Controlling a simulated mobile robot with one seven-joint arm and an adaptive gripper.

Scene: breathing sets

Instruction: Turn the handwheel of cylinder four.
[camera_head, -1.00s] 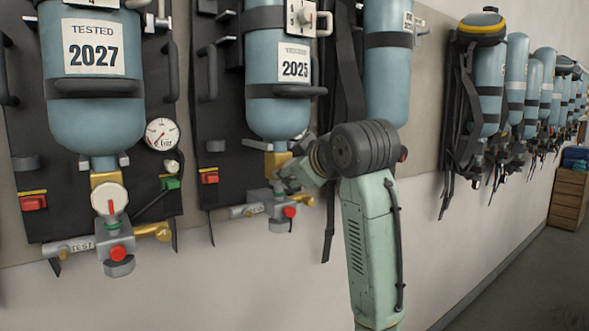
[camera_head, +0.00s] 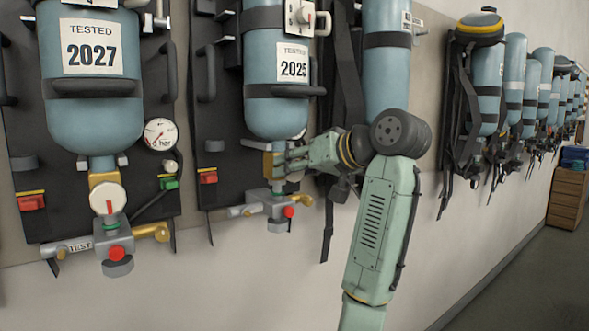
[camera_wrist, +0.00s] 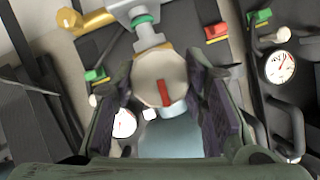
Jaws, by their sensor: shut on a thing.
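The cream round handwheel (camera_wrist: 160,80) with a red mark sits between the fingers of my gripper (camera_wrist: 160,70) in the wrist view, and the fingers are shut on it. The red mark is nearly upright there. In the head view my gripper (camera_head: 279,162) is at the valve under the cylinder labelled 2025 (camera_head: 276,85) and hides that handwheel. The cylinder labelled 2027 (camera_head: 92,115) is at the left, with its own handwheel (camera_head: 108,198) bare and its red mark upright. The number plates above are cut off or too small to read surely.
A gauge (camera_head: 160,134) and a green tab (camera_head: 170,183) are beside the left set. A grey valve block (camera_head: 268,203) with a red knob is just below my gripper. More sets (camera_head: 487,80) hang along the wall at right. The floor (camera_head: 530,270) at right is clear.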

